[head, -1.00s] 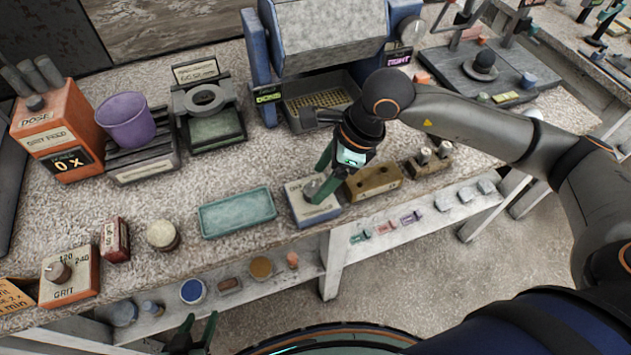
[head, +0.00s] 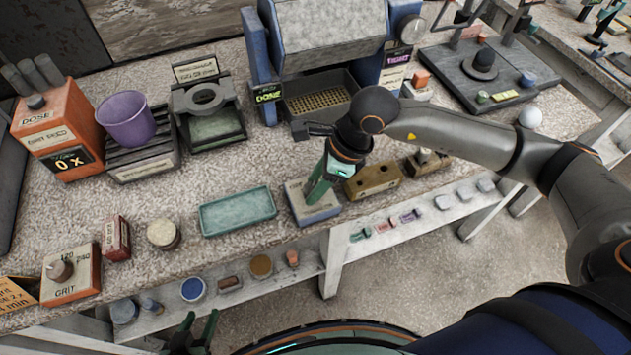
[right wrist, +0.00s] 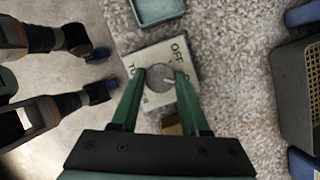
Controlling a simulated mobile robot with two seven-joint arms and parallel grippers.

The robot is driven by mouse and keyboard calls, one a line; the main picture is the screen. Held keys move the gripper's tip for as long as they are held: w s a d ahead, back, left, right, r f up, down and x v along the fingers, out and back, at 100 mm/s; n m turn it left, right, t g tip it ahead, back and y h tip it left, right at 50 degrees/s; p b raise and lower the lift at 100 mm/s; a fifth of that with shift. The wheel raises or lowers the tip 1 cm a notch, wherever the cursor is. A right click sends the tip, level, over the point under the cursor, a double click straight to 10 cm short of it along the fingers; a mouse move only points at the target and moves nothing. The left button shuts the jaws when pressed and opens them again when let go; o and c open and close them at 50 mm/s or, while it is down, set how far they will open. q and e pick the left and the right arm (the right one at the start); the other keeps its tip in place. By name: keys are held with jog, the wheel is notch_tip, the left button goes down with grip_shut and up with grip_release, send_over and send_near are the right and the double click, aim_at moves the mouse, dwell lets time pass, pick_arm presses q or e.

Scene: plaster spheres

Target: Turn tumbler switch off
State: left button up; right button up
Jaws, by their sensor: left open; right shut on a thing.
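The tumbler switch (head: 314,212) is a pale box with a blue-grey front at the bench's front edge. In the right wrist view its face shows the word OFF, part of a second word, and a round grey knob (right wrist: 160,78). My right gripper (head: 312,198) reaches down to the switch from above. Its green fingers (right wrist: 160,75) are shut on the knob, one on each side. In the head view the fingers hide most of the knob. My left gripper (head: 196,330) is open and empty at the bottom edge, below the bench shelf.
A teal tray (head: 238,211) lies just left of the switch, and a tan block with holes (head: 373,182) stands close on its right. A blue-framed machine (head: 330,45) stands behind. An orange dose box (head: 58,125) and a purple cup (head: 125,120) are at the left.

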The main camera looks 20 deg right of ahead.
grip_shut()
